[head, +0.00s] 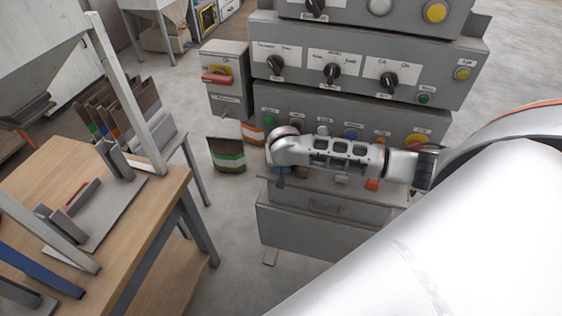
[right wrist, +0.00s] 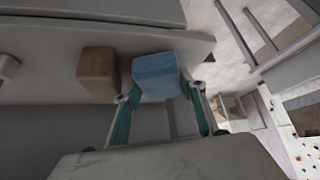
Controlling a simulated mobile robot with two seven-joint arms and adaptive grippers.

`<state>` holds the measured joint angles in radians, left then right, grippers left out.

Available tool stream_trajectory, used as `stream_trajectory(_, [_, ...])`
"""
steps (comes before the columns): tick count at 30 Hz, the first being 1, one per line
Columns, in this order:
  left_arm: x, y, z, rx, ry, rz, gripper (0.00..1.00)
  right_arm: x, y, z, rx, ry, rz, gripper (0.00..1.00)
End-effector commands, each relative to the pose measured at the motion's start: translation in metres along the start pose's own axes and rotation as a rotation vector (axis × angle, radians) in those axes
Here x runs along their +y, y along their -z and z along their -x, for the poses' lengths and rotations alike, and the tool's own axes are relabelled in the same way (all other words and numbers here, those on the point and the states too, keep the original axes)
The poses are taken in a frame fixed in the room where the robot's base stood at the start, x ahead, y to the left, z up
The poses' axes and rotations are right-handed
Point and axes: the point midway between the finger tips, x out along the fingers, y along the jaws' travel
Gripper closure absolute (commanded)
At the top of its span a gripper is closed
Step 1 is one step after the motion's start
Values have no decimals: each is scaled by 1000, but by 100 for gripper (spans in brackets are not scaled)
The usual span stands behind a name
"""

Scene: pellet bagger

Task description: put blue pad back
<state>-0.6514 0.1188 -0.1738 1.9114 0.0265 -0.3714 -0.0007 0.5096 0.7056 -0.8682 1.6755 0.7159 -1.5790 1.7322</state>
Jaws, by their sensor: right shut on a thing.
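The blue pad (right wrist: 156,74) is a light blue block between the teal-lined fingers of my right gripper (right wrist: 160,93), which is shut on it. In the right wrist view it is at the grey ledge, just right of a brown pad (right wrist: 98,71), with a narrow gap between them. I cannot tell whether it touches the ledge. In the head view my right arm reaches across the front of the grey control cabinet (head: 285,108), and the gripper and pad are mostly hidden below its wrist. My left gripper is not in view.
A white pad (head: 342,179) and an orange-red pad (head: 372,184) show on the ledge below my arm. Buttons and knobs line the panel just behind it. A wooden bench (head: 150,205) stands at left. A green-banded bag (head: 228,155) stands left of the cabinet.

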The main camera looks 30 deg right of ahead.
Motion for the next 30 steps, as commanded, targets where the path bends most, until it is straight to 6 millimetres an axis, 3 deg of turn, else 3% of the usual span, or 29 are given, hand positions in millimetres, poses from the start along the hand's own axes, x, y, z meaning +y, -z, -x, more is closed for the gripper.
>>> stream_trajectory(11, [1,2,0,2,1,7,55,0,-4,-4,-2,-1,1,90])
stream_trajectory(12, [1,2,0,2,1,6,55,0,-4,-3,-2,0,1,52])
stream_trajectory(23, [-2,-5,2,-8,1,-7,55,0,-3,-2,-1,-1,2,52])
stream_trajectory(30, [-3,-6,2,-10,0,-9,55,-1,-5,25,-2,3,2,52])
